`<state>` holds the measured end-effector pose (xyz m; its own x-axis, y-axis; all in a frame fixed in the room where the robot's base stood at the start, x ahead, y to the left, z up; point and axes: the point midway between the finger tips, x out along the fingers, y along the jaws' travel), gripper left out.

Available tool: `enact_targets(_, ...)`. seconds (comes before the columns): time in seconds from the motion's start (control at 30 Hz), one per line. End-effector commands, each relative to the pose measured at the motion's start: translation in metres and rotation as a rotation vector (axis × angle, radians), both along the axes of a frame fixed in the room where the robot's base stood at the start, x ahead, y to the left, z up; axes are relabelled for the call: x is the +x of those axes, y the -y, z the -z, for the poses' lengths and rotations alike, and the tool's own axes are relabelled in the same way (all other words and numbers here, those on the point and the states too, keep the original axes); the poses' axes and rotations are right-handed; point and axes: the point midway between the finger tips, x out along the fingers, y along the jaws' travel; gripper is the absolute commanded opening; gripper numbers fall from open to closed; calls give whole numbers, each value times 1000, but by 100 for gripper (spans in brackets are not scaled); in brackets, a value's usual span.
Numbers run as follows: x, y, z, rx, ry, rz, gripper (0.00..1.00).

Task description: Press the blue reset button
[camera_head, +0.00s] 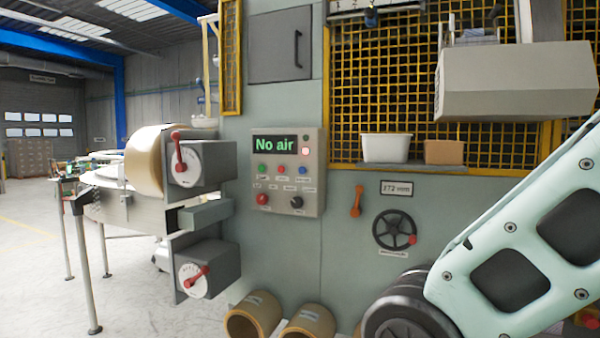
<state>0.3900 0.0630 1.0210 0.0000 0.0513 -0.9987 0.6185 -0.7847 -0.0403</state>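The blue button (302,170) sits on a light grey control panel (314,196) on the pale green machine front, near the middle of the head view. It is the right one in a row with a green button (262,169) and a red button (282,169). The labels under them are too small to read. Above the row a dark display (275,145) reads "No air" in green, with a lit reddish lamp (305,151) beside it. My gripper is not in view; a pale mint arm link of mine (530,235) shows at the lower right, apart from the panel.
A red knob (262,199) and a black knob (297,202) sit low on the panel. Grey boxes with red handles (205,165) jut out to its left. A handwheel (395,230) and orange lever (356,201) are to its right. Cardboard-coloured rolls (255,316) lie below.

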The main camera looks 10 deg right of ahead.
Motion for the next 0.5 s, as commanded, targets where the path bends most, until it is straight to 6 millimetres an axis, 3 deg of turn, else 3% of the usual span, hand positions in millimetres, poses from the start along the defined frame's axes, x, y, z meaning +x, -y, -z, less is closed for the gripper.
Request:
enact_targets(0.23, 0, 0, 0, 0, 0, 0, 32)
enact_targets(0.33, 0, 0, 0, 0, 0, 0, 4)
enact_targets(0.37, 0, 0, 0, 0, 0, 0, 0)
enact_targets(0.5, 0, 0, 0, 0, 0, 0, 0)
